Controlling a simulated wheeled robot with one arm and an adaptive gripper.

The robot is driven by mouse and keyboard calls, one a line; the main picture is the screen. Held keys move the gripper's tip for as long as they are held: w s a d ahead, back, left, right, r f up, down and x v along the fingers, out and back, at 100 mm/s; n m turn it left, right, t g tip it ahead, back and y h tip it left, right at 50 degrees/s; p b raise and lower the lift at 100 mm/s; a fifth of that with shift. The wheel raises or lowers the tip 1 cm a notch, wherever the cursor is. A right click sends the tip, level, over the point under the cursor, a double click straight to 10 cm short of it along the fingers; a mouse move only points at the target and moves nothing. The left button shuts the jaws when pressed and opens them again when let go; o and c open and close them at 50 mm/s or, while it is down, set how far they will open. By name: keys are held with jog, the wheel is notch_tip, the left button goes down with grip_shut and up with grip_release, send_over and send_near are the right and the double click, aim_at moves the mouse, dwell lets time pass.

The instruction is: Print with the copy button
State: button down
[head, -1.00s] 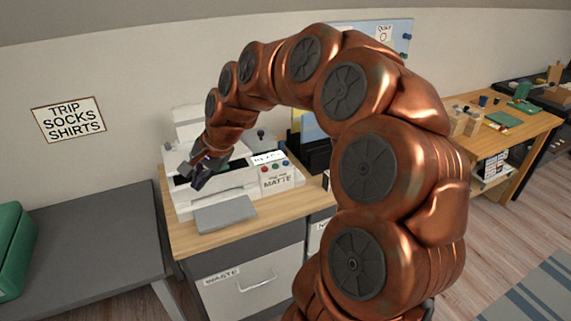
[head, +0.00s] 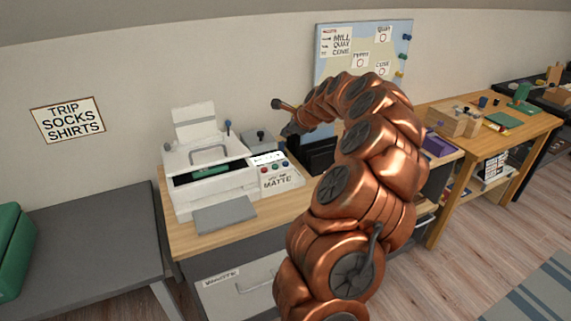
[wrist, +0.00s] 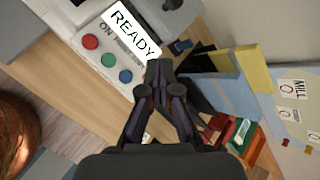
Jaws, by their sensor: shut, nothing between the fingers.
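A white printer (head: 213,184) stands on the wooden desk in the head view, with a dark slot along its front that shows something green inside. Its control panel (head: 282,181) is on the right side. In the wrist view the panel has a red button (wrist: 90,41), a green button (wrist: 108,60) and a blue button (wrist: 125,76) in a slanting row. A white display (wrist: 133,33) beside them reads READY. I cannot read which button is copy. My gripper (wrist: 160,68) is shut and empty. In the wrist view its tips appear just past the panel, beside the display's end.
A grey tray (head: 225,214) juts from the printer's front. A pinboard (head: 340,50) hangs behind my arm. Yellow and blue folders (wrist: 230,80) show right of my gripper in the wrist view. A grey table (head: 90,240) stands at left, with a green case (head: 14,250).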

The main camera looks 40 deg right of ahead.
jog(key=shift+a+f, duration=0.1)
jog(key=b, duration=0.4)
send_over(287, 164)
notch_tip(287, 164, down, 7)
jog(key=shift+w+a+r, duration=0.1)
jog(key=shift+r, duration=0.1)
jog(key=shift+f, duration=0.95)
